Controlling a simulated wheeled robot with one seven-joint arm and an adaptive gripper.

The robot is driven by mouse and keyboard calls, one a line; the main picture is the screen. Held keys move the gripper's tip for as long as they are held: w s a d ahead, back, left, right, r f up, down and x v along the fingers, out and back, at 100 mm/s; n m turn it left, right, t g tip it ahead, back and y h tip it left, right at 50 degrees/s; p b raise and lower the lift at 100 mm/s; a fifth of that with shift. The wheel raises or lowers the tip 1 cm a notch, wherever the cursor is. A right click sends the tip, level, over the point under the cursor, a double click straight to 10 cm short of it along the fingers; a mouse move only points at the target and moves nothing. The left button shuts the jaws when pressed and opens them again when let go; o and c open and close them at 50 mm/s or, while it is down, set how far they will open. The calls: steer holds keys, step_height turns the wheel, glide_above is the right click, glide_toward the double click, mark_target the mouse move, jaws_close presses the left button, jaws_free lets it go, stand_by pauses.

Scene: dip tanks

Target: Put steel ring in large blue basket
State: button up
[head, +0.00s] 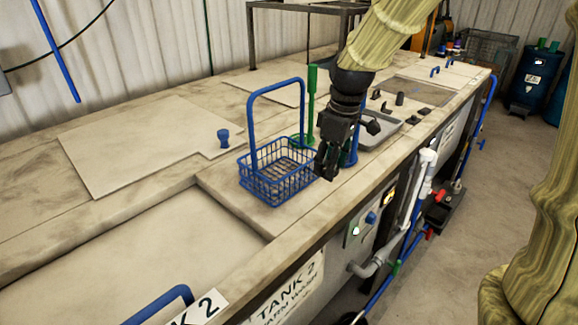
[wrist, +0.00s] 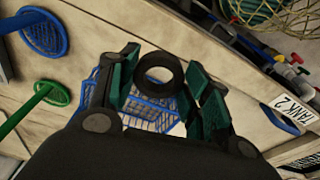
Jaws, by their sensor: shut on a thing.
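The large blue basket (head: 270,187), a wire basket with a tall upright handle, stands on the bench in the middle of the head view. My gripper (head: 326,170) points down beside the basket's right end in that view. In the wrist view my gripper (wrist: 160,80) is shut on the steel ring (wrist: 142,66), a dark round ring between the finger pads. Part of the blue basket (wrist: 152,117) shows below and behind the ring in the wrist view. I cannot make out the ring in the head view.
A grey tray (head: 378,134) and several small dark parts lie beyond my gripper. A green upright handle (head: 312,92) stands behind the basket. A blue knob (head: 223,138) sits on a lid to the left. The Tank 2 lid (head: 130,250) at front left is bare.

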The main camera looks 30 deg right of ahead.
steer(key=w+a+p, duration=0.4)
steer(key=w, duration=0.9)
steer(key=f+p, duration=0.1)
steer(key=f, duration=0.2)
steer(key=f+p, duration=0.1)
steer(key=shift+s+a+f+p, duration=0.2)
steer(key=shift+a+f+p, duration=0.1)
steer(key=shift+a+f, duration=0.1)
steer(key=shift+w+d+f+p, duration=0.1)
steer(key=shift+f+p, duration=0.1)
steer(key=shift+f, duration=0.4)
steer(key=shift+w+d+f+p, duration=0.1)
steer(key=shift+f+p, duration=0.1)
steer(key=shift+f, duration=0.4)
steer(key=shift+s+a, duration=0.1)
steer(key=shift+f, duration=0.1)
steer(key=shift+f, duration=0.4)
steer(key=shift+f, duration=0.1)
